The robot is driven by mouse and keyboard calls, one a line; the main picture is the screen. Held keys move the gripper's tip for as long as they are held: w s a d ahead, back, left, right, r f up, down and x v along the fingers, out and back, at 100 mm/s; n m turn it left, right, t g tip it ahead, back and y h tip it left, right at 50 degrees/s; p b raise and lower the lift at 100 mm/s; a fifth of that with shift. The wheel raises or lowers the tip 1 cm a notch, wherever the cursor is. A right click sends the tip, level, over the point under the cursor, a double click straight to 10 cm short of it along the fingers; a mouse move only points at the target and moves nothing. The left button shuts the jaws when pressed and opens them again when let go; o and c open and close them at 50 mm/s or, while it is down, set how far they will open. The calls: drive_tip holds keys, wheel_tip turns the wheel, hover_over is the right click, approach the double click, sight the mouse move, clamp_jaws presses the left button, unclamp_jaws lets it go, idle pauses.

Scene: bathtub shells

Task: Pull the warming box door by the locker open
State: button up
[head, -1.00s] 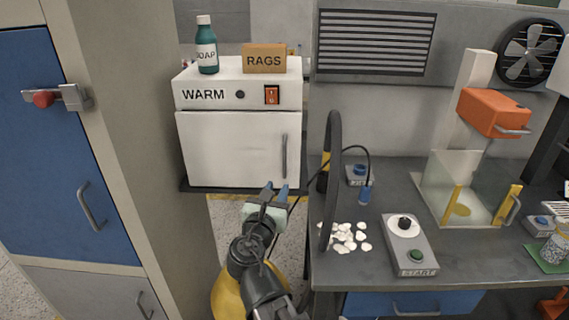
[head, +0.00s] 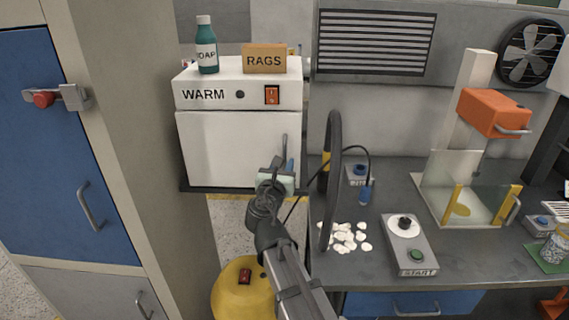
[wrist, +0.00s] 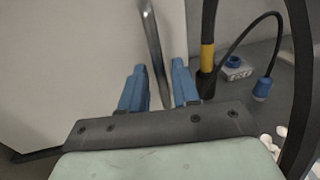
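The warming box (head: 215,95), a white box marked WARM, stands left of centre in the head view by the blue locker (head: 65,150). Its white door (head: 225,150) looks shut. A grey vertical bar handle (head: 284,143) is near the door's right edge; it also shows in the wrist view (wrist: 152,35). My gripper (head: 284,165) is at the lower part of the handle. In the wrist view its two blue fingers (wrist: 159,75) are apart, one on each side of the bar. They do not look closed on it.
A soap bottle (head: 206,48) and a RAGS box (head: 264,58) stand on the warming box. A black hose loop (head: 333,180) rises close to the right of my gripper, by the bench (head: 380,262). A yellow drum (head: 240,292) is below.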

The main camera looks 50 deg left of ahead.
drive_tip(key=shift+x, duration=0.8)
clamp_jaws()
